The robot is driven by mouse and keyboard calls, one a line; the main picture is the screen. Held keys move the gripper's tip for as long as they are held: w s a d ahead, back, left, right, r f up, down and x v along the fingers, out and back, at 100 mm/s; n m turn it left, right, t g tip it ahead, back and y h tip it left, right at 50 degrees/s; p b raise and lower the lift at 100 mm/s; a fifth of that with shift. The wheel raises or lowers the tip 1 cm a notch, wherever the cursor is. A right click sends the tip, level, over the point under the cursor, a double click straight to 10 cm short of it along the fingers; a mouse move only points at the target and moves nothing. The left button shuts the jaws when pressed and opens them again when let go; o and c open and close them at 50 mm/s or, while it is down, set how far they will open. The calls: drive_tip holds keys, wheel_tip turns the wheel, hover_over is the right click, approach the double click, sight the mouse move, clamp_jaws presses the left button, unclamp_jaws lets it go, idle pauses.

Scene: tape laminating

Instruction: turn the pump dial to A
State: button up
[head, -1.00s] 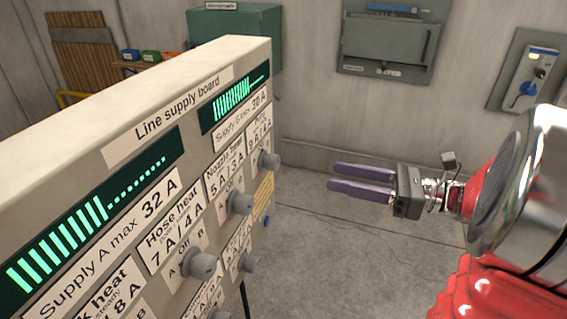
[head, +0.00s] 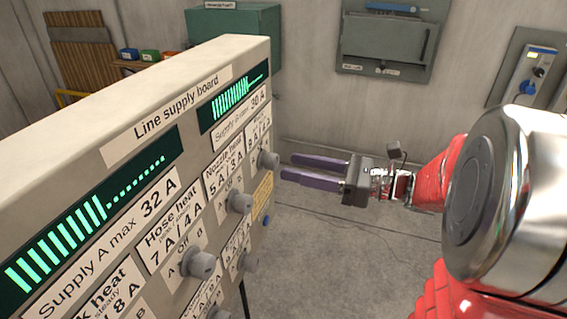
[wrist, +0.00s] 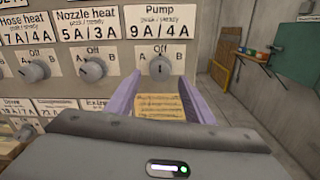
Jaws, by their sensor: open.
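The pump dial (wrist: 160,68) is a round grey knob under the label "Pump 9 A/4 A" in the wrist view. Its marks read A at left, Off at top and B at right; its pointer looks upright, toward Off. In the head view the pump dial (head: 268,160) is the top knob at the board's far right end. My gripper (head: 286,168) is open and empty, with its purple fingers pointing at the board just short of the dial. In the wrist view the fingers (wrist: 164,93) stand on either side of the dial, below its height in the picture.
The line supply board (head: 150,85) carries other dials close by, such as the nozzle heat dial (wrist: 93,69) and hose heat dial (wrist: 37,70). A yellow note (wrist: 160,106) is below the pump dial. The floor right of the board is clear.

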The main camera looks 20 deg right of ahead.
sight(277, 163)
drive_tip(key=shift+x, duration=2.25)
drive_tip(key=shift+c, duration=0.5)
